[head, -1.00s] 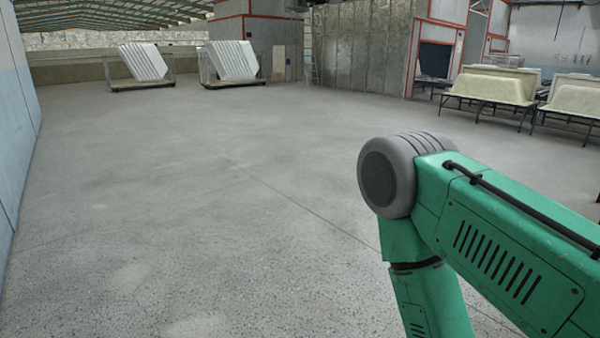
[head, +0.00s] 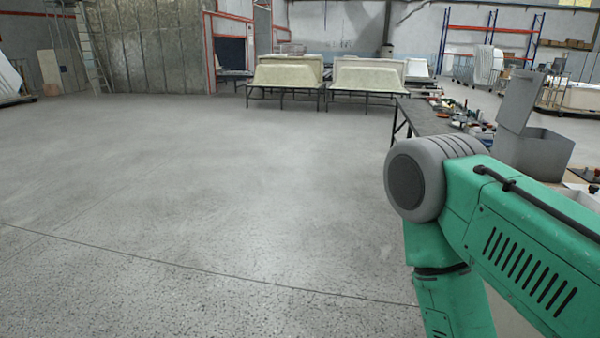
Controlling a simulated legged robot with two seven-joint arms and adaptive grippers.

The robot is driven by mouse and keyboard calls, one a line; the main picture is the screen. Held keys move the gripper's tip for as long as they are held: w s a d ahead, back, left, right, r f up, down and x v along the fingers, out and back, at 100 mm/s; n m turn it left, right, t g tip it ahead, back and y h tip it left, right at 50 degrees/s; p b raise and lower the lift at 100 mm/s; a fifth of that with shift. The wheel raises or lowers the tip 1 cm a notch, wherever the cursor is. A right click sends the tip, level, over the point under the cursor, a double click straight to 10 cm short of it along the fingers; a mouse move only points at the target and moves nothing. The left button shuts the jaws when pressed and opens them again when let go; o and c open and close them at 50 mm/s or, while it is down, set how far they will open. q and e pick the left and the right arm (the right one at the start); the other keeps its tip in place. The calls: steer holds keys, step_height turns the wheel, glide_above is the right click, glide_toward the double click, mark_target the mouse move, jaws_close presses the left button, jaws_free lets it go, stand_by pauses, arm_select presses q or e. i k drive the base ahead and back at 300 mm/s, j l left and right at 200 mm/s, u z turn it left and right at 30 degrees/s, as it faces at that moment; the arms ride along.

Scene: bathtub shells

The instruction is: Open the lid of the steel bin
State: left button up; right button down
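A plain grey metal-looking bin (head: 535,152) stands at the right edge of the head view, behind my green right arm. A flat grey panel, which looks like its lid (head: 518,98), stands tilted up above it, so the bin appears open. I cannot see into it clearly, and my arm hides its lower part. Neither of my grippers is in view; only the upper links of my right arm show at lower right.
A dark workbench (head: 425,118) with tools and small items runs beside the bin. Cream tub shells (head: 368,75) on black stands are at the back. Blue and orange shelving (head: 490,38) stands at back right. The floor (head: 190,180) at left and middle is clear.

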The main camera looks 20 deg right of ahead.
mark_target(523, 90)
steer(key=i+l+z, duration=0.15)
steer(key=i+z, duration=0.55)
steer(key=z, duration=0.15)
steer(key=i+z, duration=0.45)
steer(key=i+j+z, duration=0.25)
steer(key=z, duration=0.15)
